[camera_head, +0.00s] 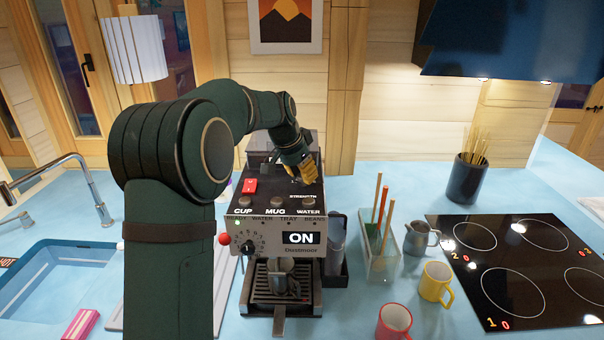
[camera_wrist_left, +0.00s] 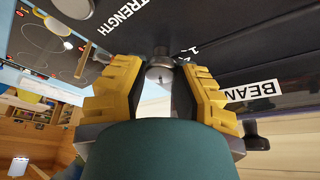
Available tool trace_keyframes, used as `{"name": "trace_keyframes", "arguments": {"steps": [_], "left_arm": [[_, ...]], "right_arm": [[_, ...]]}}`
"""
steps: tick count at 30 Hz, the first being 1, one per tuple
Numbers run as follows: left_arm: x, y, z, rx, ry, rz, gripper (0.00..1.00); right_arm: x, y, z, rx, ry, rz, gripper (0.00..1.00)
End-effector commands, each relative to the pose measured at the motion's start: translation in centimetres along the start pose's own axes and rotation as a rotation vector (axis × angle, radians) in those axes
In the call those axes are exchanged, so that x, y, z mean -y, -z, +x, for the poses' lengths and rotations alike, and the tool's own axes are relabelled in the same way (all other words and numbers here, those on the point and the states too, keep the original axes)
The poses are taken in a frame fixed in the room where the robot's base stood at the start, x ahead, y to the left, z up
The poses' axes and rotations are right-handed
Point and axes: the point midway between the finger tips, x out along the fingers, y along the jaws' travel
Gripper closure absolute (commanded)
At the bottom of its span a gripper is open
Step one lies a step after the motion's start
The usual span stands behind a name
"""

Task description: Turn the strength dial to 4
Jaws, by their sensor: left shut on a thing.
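The coffee machine (camera_head: 270,223) stands on the blue counter, with the STRENGTH label (camera_head: 303,196) on its black top. My left gripper (camera_head: 308,172) reaches down to the top just behind that label, and its yellow fingers hide the strength dial in the head view. In the left wrist view the silver strength dial (camera_wrist_left: 160,72) sits between the two fingertips of my left gripper (camera_wrist_left: 162,68), which are closed on its sides. Part of a number scale shows beside the dial, but I cannot tell which number it points to. My right gripper is not in view.
CUP, MUG and WATER buttons, a red switch (camera_head: 249,186) and a numbered front knob (camera_head: 247,246) are close by on the machine. Right of it stand a glass holder with stirrers (camera_head: 380,262), a steel jug (camera_head: 420,238), a yellow mug (camera_head: 435,283) and a red mug (camera_head: 394,321).

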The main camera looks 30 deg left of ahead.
Motion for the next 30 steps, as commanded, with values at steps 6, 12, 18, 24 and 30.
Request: {"name": "trace_keyframes", "arguments": {"steps": [6, 12, 18, 24, 30], "left_arm": [[-0.2, -0.5, 0.5, 0.018, -0.007, -0.001, 1.00], [-0.1, -0.4, 0.4, 0.014, -0.006, -0.001, 0.35], [-0.1, -0.2, 0.2, 0.008, -0.003, -0.001, 0.35], [0.0, -0.1, -0.8, 0.005, -0.002, -0.001, 0.35], [0.0, 0.0, -4.4, 0.001, -0.001, -0.001, 0.35]], "right_arm": [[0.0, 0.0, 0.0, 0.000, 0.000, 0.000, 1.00], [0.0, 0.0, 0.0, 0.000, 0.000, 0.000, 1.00], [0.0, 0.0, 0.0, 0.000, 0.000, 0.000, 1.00], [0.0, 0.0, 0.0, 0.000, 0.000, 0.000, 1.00], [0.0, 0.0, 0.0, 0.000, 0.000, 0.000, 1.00]]}}
